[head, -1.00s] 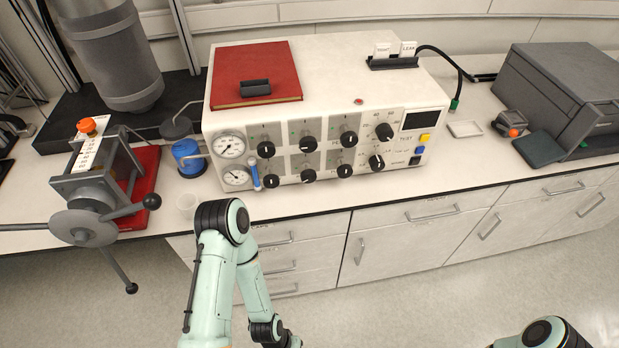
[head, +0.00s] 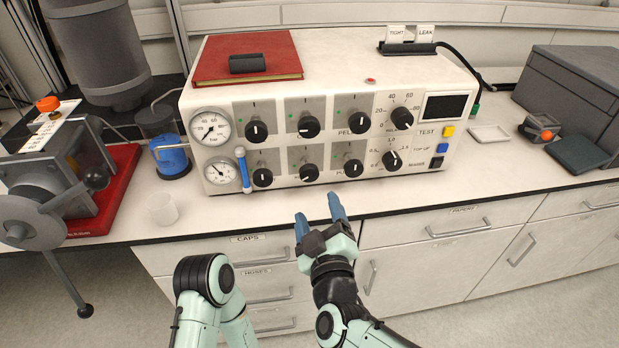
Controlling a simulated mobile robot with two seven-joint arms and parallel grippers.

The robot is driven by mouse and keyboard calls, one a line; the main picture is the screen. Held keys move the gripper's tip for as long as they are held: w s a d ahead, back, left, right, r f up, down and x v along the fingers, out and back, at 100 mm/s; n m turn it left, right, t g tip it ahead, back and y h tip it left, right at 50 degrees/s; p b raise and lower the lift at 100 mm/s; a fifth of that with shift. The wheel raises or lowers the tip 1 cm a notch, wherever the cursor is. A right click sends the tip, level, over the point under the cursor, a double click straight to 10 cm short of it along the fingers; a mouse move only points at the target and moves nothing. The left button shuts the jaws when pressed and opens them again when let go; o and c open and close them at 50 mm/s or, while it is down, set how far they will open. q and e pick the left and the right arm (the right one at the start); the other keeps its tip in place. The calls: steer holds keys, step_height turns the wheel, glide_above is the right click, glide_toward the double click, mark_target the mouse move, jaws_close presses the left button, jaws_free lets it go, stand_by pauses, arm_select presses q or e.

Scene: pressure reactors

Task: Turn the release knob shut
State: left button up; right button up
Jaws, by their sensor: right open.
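A white control box (head: 225,80) stands on the bench with two rows of black knobs on its front. The upper row has a left knob (head: 256,131), a middle knob (head: 308,127) and a right knob (head: 360,122). The lower row has a left knob (head: 262,177), a middle knob (head: 309,173) and a right knob (head: 353,168). I cannot read for certain which is the release knob. My right gripper (head: 319,212) is open and empty, its blue fingers pointing towards the box, below and apart from the lower knobs. My left gripper is out of view.
Two gauges and a blue-and-white lever (head: 243,170) sit at the panel's left. A red book (head: 270,50) lies on the box. A clear cup (head: 162,208) and a blue-bottomed vessel (head: 172,163) stand left. The bench front before the knobs is free.

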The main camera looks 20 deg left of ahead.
mark_target(309, 176)
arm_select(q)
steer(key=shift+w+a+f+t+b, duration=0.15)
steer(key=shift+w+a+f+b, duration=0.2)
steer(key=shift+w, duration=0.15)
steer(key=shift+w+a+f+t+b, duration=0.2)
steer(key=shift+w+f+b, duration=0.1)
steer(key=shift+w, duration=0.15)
arm_select(e)
steer(key=x, duration=1.3)
steer(key=shift+f, duration=0.1)
steer(key=c, duration=1)
